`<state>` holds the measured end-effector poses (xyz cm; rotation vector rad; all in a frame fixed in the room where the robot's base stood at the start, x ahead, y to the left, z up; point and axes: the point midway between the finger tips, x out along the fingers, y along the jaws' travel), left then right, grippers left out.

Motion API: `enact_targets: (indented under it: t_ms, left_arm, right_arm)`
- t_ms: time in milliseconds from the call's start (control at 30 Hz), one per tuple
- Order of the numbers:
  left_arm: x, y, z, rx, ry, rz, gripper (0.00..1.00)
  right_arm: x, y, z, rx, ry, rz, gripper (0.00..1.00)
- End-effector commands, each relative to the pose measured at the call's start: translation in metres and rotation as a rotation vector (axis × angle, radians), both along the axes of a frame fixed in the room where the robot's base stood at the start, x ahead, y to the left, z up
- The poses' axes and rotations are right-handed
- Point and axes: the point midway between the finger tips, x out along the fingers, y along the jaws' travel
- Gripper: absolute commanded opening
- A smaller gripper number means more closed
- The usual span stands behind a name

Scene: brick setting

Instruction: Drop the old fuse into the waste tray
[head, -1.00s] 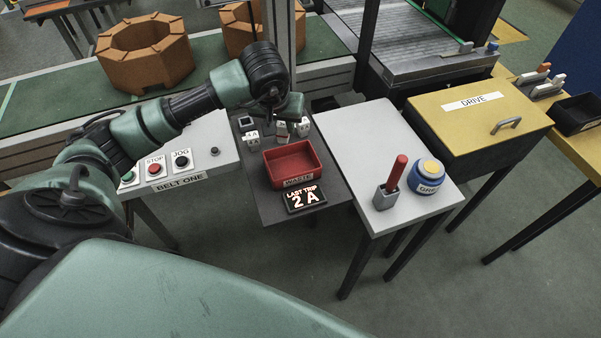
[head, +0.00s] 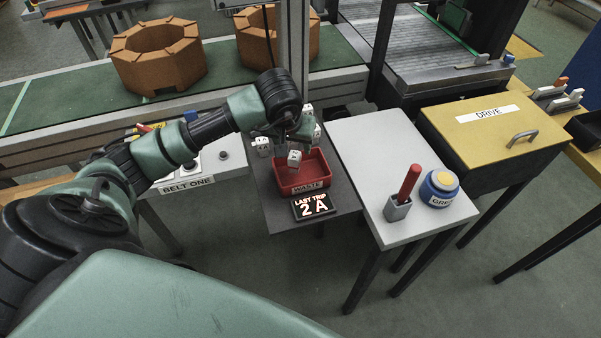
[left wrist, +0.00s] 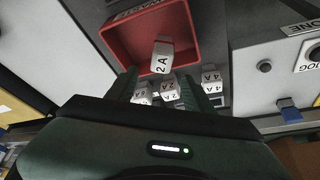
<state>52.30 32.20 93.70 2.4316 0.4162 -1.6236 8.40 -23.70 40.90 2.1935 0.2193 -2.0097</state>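A white fuse (head: 295,158) marked 2 A shows over the red waste tray (head: 307,189), just below my left gripper (head: 287,135). In the left wrist view the fuse (left wrist: 162,57) is in front of the tray (left wrist: 197,28), beyond the fingertips of my left gripper (left wrist: 158,80). The fingers are spread, with a gap on each side of the fuse. I cannot tell whether the fuse touches the tray. My right gripper is not in view.
Other labelled fuses (left wrist: 211,84) stand behind the tray. A display (head: 314,206) reading LAST TRIP 2 A lies in front of it. A BELT ONE panel (head: 187,186) is left; a grey table (head: 372,150) with a red-handled tool (head: 408,182) and a blue tub (head: 439,188) is right.

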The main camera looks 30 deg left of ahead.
Motion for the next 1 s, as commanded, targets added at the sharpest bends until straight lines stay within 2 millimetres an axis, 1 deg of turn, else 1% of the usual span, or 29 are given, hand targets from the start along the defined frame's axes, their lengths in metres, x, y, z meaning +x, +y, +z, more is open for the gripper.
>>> enact_targets:
  t_ms: [167, 267, 367, 600, 700, 833, 1000]
  left_arm:
    - [0.000, 0.000, 0.000, 0.000, 0.000, 0.000, 0.52]
    - [-0.001, 0.000, 0.003, 0.001, -0.001, -0.001, 0.52]
    - [-0.004, -0.002, 0.014, 0.001, -0.004, -0.001, 0.52]
    - [-0.019, -0.007, 0.051, 0.002, -0.006, -0.001, 0.52]
    - [-0.024, -0.008, 0.063, 0.001, -0.004, -0.001, 0.52]
    - [-0.028, -0.010, 0.071, 0.001, -0.001, 0.000, 0.52]
    - [-0.028, -0.010, 0.072, 0.000, 0.000, 0.000, 0.52]
  right_arm:
    - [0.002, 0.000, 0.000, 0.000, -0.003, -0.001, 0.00]
    - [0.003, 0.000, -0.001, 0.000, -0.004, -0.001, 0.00]
    - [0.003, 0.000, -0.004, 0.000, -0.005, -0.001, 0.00]
    - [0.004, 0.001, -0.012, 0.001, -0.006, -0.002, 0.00]
    - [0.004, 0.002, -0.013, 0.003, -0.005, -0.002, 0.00]
    - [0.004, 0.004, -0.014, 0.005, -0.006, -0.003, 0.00]
    - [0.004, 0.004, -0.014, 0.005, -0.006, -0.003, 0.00]
